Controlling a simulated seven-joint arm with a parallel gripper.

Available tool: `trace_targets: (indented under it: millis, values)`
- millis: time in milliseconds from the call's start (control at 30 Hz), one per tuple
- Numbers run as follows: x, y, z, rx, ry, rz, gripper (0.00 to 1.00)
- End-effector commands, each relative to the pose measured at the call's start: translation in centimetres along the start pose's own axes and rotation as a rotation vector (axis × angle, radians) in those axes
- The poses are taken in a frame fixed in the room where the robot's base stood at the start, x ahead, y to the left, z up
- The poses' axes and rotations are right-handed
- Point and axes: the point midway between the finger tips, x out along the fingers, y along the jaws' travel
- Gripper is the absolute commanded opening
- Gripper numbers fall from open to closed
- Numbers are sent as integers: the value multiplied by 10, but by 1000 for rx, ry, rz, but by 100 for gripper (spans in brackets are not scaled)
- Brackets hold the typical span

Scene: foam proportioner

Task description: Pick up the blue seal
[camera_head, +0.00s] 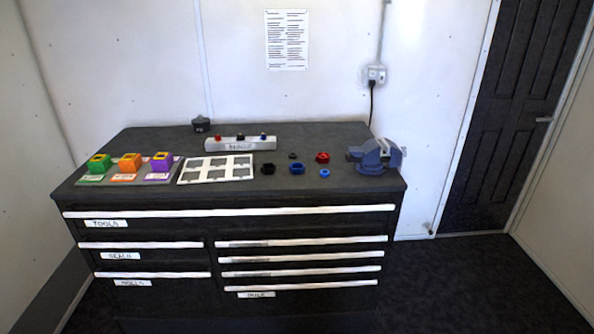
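Two blue ring-shaped pieces lie on the dark top of the workbench (225,202). The larger blue ring (297,169) is a thick, collar-like piece. The smaller blue ring (325,173) lies just to its right and looks thin and flat. The two are apart. I cannot tell for certain which is the blue seal; the smaller one looks more like a seal. My gripper is not in this view.
Around them lie a black collar (268,168), a small black ring (293,155) and a red collar (322,157). A blue vise (376,155) stands at right. A white grid plate (216,168), colored blocks (129,163) and a button box (240,144) are left and behind.

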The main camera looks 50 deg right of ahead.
Motion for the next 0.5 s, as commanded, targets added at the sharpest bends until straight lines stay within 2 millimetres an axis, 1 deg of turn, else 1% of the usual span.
trace_targets:
  millis: [33,67,500]
  values:
    - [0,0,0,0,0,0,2]
    - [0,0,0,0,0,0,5]
    - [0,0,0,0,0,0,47]
